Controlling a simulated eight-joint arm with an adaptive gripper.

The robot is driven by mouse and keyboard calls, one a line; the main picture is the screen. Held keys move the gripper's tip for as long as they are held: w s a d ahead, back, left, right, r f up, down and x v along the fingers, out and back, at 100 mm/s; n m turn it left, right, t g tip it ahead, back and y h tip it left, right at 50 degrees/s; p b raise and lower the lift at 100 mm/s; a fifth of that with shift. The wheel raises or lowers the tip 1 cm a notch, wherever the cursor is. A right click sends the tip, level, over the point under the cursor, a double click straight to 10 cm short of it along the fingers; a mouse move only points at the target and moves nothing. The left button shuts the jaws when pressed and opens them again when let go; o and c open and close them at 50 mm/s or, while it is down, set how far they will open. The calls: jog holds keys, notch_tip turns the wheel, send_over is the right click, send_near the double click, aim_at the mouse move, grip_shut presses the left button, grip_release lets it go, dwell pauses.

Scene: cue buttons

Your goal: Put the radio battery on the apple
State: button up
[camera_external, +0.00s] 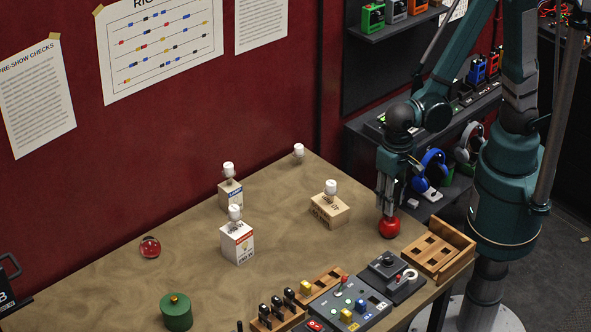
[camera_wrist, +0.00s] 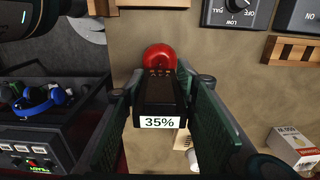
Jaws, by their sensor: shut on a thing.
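The radio battery (camera_wrist: 160,97) is a black block with a white "35%" label in the wrist view. My gripper (camera_wrist: 158,100) is shut on it, one finger on each side. The apple (camera_external: 389,228) is a round red thing near the right edge of the table, directly below my gripper (camera_external: 387,207) in the external view. It also shows in the wrist view (camera_wrist: 159,56), just beyond the battery's far end and partly hidden by it. I cannot tell whether battery and apple touch. In the external view the fingers mostly hide the battery.
A wooden tray (camera_external: 440,252) with compartments stands right of the apple. Cartons (camera_external: 329,211) (camera_external: 237,242) (camera_external: 230,194) with white tops stand left. A green pot (camera_external: 176,311) stands front left.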

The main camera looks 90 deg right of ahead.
jog(key=shift+f, duration=1)
jog(key=shift+f, duration=0.15)
jog(key=o, duration=0.9)
jog(key=shift+o, duration=0.2)
jog(key=shift+r, duration=0.25)
jog(key=shift+r+p, duration=0.4)
jog(key=shift+r, duration=5.5)
